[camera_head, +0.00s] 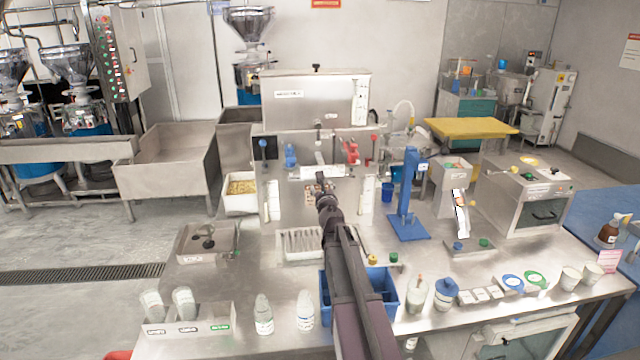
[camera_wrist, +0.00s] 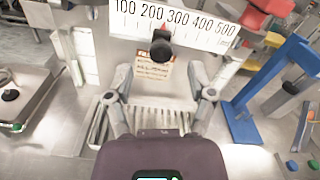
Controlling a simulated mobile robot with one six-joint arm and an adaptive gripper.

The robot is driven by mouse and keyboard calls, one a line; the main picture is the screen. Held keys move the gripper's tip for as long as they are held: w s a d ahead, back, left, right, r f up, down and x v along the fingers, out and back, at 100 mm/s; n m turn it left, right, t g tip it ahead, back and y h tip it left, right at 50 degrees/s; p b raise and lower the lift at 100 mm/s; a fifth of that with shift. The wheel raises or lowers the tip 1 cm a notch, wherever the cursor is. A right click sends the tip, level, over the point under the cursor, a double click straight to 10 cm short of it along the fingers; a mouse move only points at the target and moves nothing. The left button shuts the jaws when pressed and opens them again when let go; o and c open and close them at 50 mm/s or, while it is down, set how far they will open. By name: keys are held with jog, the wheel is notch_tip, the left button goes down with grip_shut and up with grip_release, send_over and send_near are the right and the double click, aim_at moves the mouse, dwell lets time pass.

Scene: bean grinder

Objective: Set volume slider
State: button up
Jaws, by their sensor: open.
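The volume slider's white scale (camera_wrist: 185,22) runs from 100 to 500 across the top of the wrist view; it also shows in the head view (camera_head: 322,172). Its round black knob (camera_wrist: 162,49) hangs below the scale, with a red pointer above it between 200 and 300. My gripper (camera_wrist: 160,72) is open, with one finger on each side of the knob's line and the knob ahead between them. No contact with the knob shows. In the head view my gripper (camera_head: 324,190) is in front of the machine, and my arm hides part of the panel.
A grated tray (camera_head: 300,243) lies below the machine's front. A blue stand (camera_head: 407,200) is to the right and a red-handled part (camera_head: 350,151) is at the upper right of the panel. A blue bin (camera_head: 385,290) sits under my arm, with bottles (camera_head: 264,314) nearby.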

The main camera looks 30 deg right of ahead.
jog(key=v, duration=0.7)
jog(key=shift+s, duration=0.2)
dwell(0.4)
